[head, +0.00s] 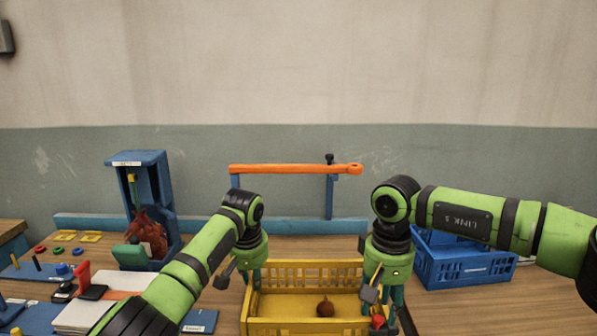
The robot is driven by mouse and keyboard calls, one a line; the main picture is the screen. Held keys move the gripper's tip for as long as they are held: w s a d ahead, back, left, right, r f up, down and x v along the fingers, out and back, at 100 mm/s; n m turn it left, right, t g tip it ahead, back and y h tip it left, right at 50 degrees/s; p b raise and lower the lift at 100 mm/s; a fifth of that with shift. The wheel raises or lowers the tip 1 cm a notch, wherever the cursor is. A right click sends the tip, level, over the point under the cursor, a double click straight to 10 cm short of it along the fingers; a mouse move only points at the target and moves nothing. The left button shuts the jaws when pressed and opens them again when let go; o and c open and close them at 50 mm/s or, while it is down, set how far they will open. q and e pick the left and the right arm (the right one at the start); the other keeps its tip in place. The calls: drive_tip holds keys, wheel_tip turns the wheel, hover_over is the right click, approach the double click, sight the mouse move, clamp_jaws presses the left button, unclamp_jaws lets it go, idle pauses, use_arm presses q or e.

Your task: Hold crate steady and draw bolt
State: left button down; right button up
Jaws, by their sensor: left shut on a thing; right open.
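My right gripper (379,300) is open over the crate's right end. A small red piece (378,321) sits just below it; it may be the bolt's knob, but I cannot tell. Whether the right fingers touch it is unclear.
An orange bar (290,169) on blue posts stands behind the crate. A blue crate (464,268) is behind my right arm. A blue stand (157,170) with a brown sack-like thing (147,232) is at left, near papers and small parts. The table's right front is clear.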

drive_tip(key=shift+f, duration=1)
drive_tip(key=shift+c, duration=0.4)
clamp_jaws()
drive_tip(key=shift+a, duration=1.7)
drive_tip(key=shift+o, duration=0.4)
unclamp_jaws()
